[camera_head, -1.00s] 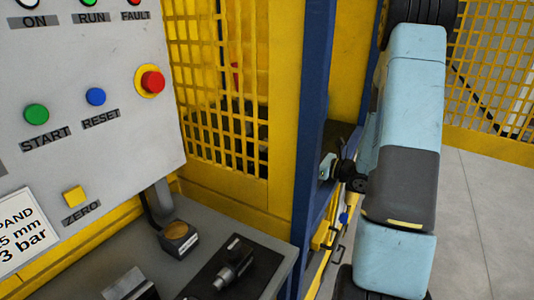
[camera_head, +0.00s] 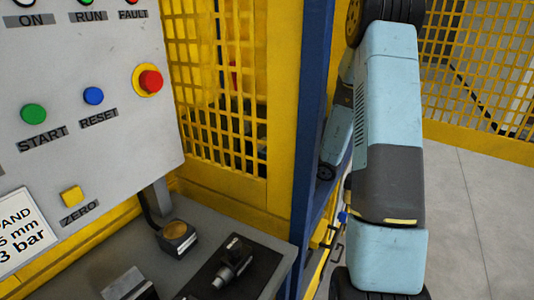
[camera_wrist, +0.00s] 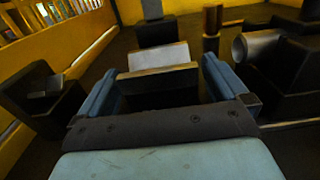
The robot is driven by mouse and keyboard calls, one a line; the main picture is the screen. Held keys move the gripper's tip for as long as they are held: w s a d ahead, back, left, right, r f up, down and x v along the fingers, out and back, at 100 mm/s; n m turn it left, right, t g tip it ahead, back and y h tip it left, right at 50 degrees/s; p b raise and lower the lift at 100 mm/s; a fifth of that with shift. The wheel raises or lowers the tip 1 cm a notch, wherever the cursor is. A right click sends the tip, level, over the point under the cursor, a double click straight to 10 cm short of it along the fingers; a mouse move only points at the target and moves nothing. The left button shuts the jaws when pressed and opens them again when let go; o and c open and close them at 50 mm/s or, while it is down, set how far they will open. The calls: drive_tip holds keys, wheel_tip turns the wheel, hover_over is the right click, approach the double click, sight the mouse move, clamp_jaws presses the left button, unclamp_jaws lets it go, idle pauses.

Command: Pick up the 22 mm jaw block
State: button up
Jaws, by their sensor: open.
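In the wrist view my gripper (camera_wrist: 160,68) is open, with its blue-lined fingers spread left and right. A block with a pale grey sloping top and a dark front (camera_wrist: 158,57) shows between and just beyond the fingertips. I cannot tell if the fingers touch it, and no 22 mm marking is readable on it. A dark block with a stepped top (camera_wrist: 40,85) stands left of the gripper. In the head view my arm runs down the right side, and my gripper is not seen there.
The wrist view shows an upright copper-coloured cylinder (camera_wrist: 212,20) and a grey horizontal cylinder (camera_wrist: 257,45) at right. In the head view a grey bench (camera_head: 215,222) carries a copper-topped block (camera_head: 177,238), a dark fixture (camera_head: 233,262) and a metal block (camera_head: 128,284). A blue post (camera_head: 314,110) stands beside my arm.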

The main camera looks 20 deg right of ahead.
clamp_jaws()
idle(1.0)
